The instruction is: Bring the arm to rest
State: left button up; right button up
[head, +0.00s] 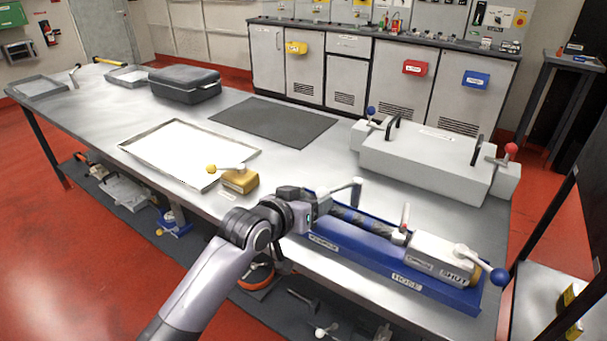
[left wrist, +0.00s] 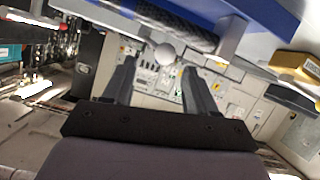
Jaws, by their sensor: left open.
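My left arm comes in from the bottom of the head view. Its gripper (head: 306,199) is over the table's front edge, beside the left end of a blue tray (head: 350,248). In the left wrist view my left gripper (left wrist: 160,82) has its two dark fingers spread apart, with nothing held between them. A pale round knob (left wrist: 165,54) shows between and beyond the fingers; I cannot tell that it touches either one. My right gripper is in neither view.
The blue tray holds a dark hose (head: 362,222) and a white valve block (head: 440,255) marked SHUT. A brass block (head: 239,183) with a lever, a white-topped tray (head: 190,148), a dark mat (head: 272,121) and a grey case (head: 425,160) occupy the table (head: 120,108).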

pick_arm(q)
jog(key=shift+f, duration=0.1)
jog(key=s+a+f+n+y, duration=0.3)
jog(key=s+a+f, duration=1.05)
jog(key=f, duration=0.25)
jog(key=s+a+f+y+p, duration=0.1)
jog(key=s+a+f+y, duration=0.2)
jog(key=s+a, duration=0.9)
jog(key=s+f, duration=0.2)
jog(key=s, duration=0.1)
jog(key=shift+s+a+f, duration=0.15)
jog(key=shift+s+f, duration=0.05)
jog(key=shift+s, duration=0.15)
